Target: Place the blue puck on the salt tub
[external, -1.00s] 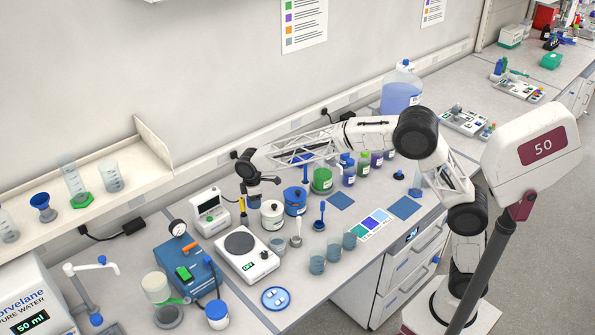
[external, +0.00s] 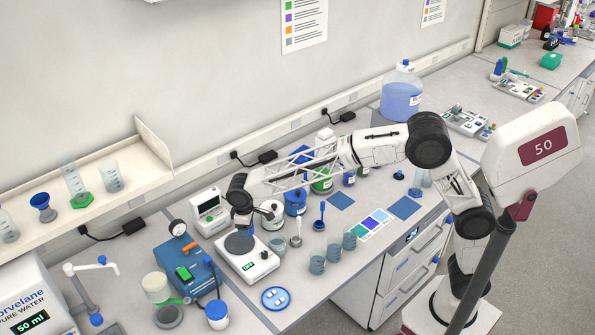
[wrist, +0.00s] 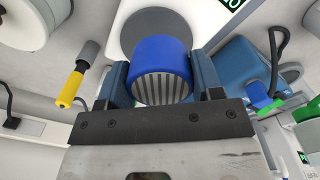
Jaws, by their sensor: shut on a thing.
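My gripper (external: 241,210) is over the balance at the middle of the bench. In the wrist view its two fingers (wrist: 161,82) are shut on the blue puck (wrist: 160,55), a round blue piece with a ribbed grey side. A white jar with a blue lid (external: 217,314) stands at the front. Labels are too small to tell which is the salt tub.
The balance (external: 247,262) has a dark round pan, which also shows in the wrist view (wrist: 152,22). A blue instrument (external: 187,266) stands to its left. Several beakers (external: 334,249) and a blue dish (external: 275,298) stand at the front. A yellow-handled tool (wrist: 70,88) is close by.

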